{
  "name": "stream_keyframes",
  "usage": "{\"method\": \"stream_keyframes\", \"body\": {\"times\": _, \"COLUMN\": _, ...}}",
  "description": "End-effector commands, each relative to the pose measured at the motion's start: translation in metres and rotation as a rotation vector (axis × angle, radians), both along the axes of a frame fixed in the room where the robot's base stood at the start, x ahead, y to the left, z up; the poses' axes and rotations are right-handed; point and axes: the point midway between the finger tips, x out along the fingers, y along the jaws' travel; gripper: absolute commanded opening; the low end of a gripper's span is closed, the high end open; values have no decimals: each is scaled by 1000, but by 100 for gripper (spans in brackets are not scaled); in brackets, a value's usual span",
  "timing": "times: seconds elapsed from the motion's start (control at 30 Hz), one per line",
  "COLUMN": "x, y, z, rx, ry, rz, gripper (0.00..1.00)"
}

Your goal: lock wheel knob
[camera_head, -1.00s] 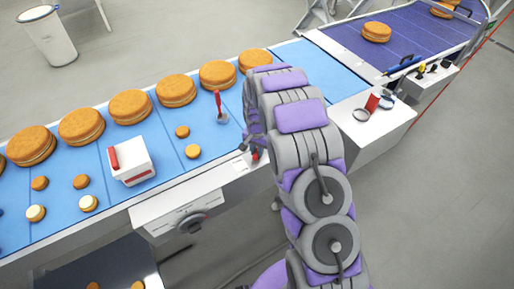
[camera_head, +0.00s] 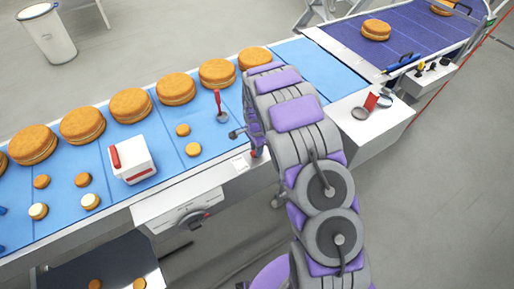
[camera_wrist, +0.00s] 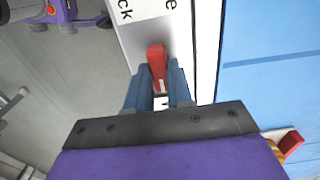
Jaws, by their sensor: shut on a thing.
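A red knob (camera_wrist: 156,52) stands on a white panel strip in the wrist view, beside a printed label of which only "ck" and "e" show. My gripper (camera_wrist: 159,78) has its two blue-grey fingers closed on the knob from both sides. The base of the knob is hidden between the fingers. In the head view, a bit of red, likely the same knob (camera_head: 254,153), shows at the conveyor's front edge, left of my arm. My fingers are mostly hidden behind the arm there. A grey dial (camera_head: 190,221) sits on the front panel further left.
A blue conveyor (camera_head: 290,88) carries large round cakes (camera_head: 176,88), small biscuits (camera_head: 193,149), a white box with a red handle (camera_head: 131,160) and a red-handled tool (camera_head: 218,105). A side shelf (camera_head: 385,135) stands right of my arm. Open floor lies at the right.

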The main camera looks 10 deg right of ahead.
Motion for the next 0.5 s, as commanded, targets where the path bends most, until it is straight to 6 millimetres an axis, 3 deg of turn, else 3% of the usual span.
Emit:
{"method": "stream_keyframes", "body": {"times": 0.47, "x": 0, "y": 1, "z": 0, "rx": 1, "ry": -1, "rz": -18, "gripper": 0}}
{"method": "stream_keyframes", "body": {"times": 0.5, "x": 0, "y": 1, "z": 0, "rx": 1, "ry": -1, "rz": -18, "gripper": 22}}
